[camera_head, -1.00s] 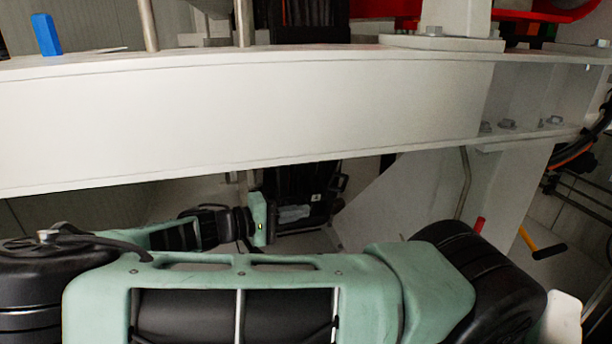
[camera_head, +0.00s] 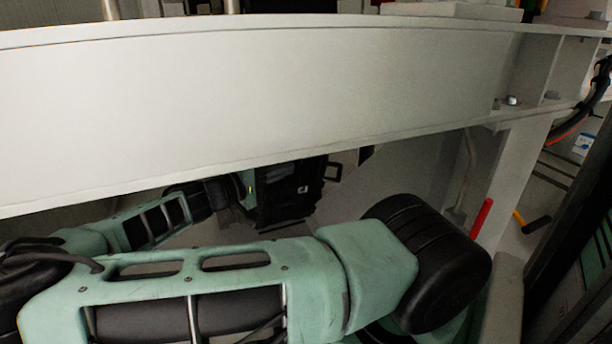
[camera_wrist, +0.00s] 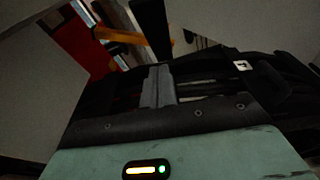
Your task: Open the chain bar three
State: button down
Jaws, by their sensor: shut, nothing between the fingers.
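I cannot make out a chain bar for certain in either view. A yellow bar with a black grip (camera_head: 533,223) is at the right of the head view, with a red handle (camera_head: 481,216) just left of it. The wrist view shows a yellow bar (camera_wrist: 122,35) and a black bar (camera_wrist: 150,25) beyond the fingers; I cannot tell whether these are the same parts. My gripper (camera_wrist: 158,72) has its grey fingers together and empty. In the head view its black body (camera_head: 290,190) is below the white beam, and its fingertips are not clear.
A large white beam (camera_head: 250,95) crosses the head view above my arm. A pale upright (camera_head: 515,175) stands under its right end. Dark cables (camera_head: 590,100) hang at the far right. A red surface (camera_wrist: 85,45) shows beyond the fingers in the wrist view.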

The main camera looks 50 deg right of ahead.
jog(key=shift+s+d+f+b, duration=0.1)
jog(key=shift+s+d+b, duration=0.3)
jog(key=shift+s+d, duration=0.6)
jog(key=shift+s+d+f+b, duration=0.1)
jog(key=shift+s+d+b, duration=0.3)
jog(key=shift+s+d, duration=0.6)
